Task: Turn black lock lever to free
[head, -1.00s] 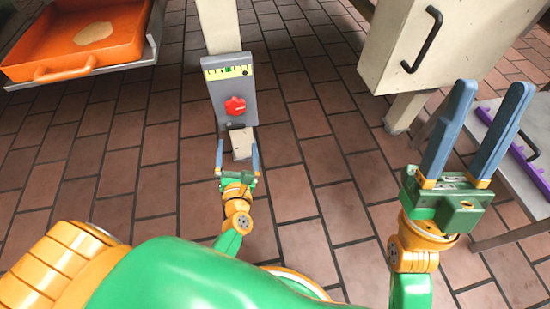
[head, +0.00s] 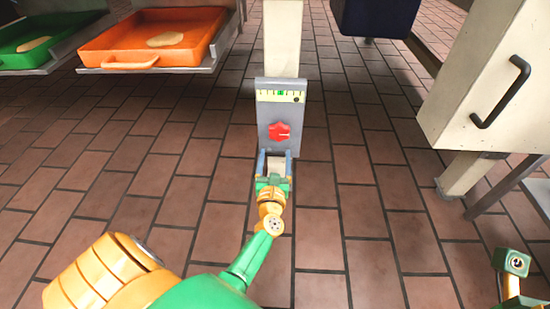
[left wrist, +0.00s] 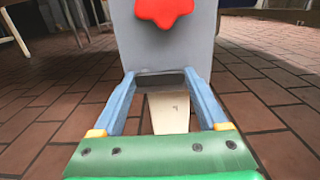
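A grey panel (head: 262,118) stands on a cream post, with a red star-shaped knob (head: 279,132) and a yellow-green scale strip (head: 272,95) above it. A small black spot (head: 297,98) sits at the strip's right end; I cannot tell whether it is the lock lever. My left gripper (head: 276,160) is at the panel's lower edge, below the knob. The panel's underside is partly hidden. My right gripper's fingers are out of view.
An orange tray (head: 105,50) and a green tray (head: 30,42) stand at the upper left, each with a pale flat piece. A cream cabinet (head: 450,110) with a black handle (head: 503,92) is at the right. A dark blue bin (head: 375,18) is behind. Floor around the panel is open.

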